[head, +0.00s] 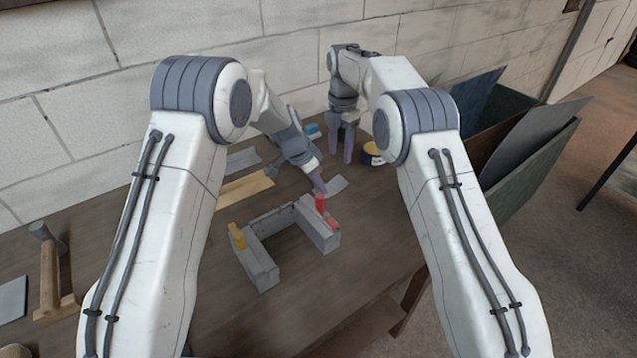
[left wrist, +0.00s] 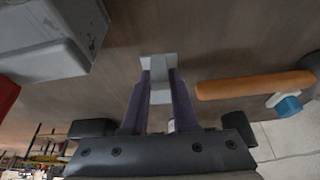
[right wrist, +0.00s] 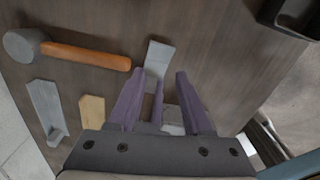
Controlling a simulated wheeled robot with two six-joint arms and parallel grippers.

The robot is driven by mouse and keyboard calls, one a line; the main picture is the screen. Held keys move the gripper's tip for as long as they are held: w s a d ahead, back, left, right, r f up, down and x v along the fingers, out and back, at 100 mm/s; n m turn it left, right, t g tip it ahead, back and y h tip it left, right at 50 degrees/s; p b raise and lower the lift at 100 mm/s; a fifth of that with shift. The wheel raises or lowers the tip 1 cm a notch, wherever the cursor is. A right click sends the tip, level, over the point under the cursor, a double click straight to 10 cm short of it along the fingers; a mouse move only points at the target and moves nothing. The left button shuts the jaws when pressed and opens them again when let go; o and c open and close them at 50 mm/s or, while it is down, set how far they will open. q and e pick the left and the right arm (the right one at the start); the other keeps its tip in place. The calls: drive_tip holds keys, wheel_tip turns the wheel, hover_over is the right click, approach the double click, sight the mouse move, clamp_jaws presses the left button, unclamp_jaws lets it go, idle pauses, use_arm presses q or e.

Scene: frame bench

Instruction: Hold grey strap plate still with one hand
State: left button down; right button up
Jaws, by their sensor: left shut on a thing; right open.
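The grey strap plate (head: 337,184) is a small flat piece lying on the bench behind the grey frame. My left gripper (head: 321,190) is shut on it. In the left wrist view the plate (left wrist: 158,66) sticks out between the closed fingertips (left wrist: 160,82). In the right wrist view the plate (right wrist: 158,56) lies ahead of my right gripper (right wrist: 155,85), whose fingers are spread. My right gripper (head: 348,158) is open and empty, above the bench and behind the plate.
The grey U-shaped frame (head: 262,264) carries a yellow block (head: 237,236) and red pieces (head: 331,222). An orange-handled hammer (right wrist: 88,56) lies near the plate. A tin (head: 371,154) stands behind. Upright panels (head: 530,138) lean at the right.

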idle(0.4)
clamp_jaws()
drive_tip(key=m+t, duration=0.2)
drive_tip(key=m, duration=2.4)
hover_over(330, 192)
drive_tip(key=w+d, duration=0.3)
drive_tip(key=shift+d+f, duration=0.15)
drive_tip(key=shift+f, duration=3.15)
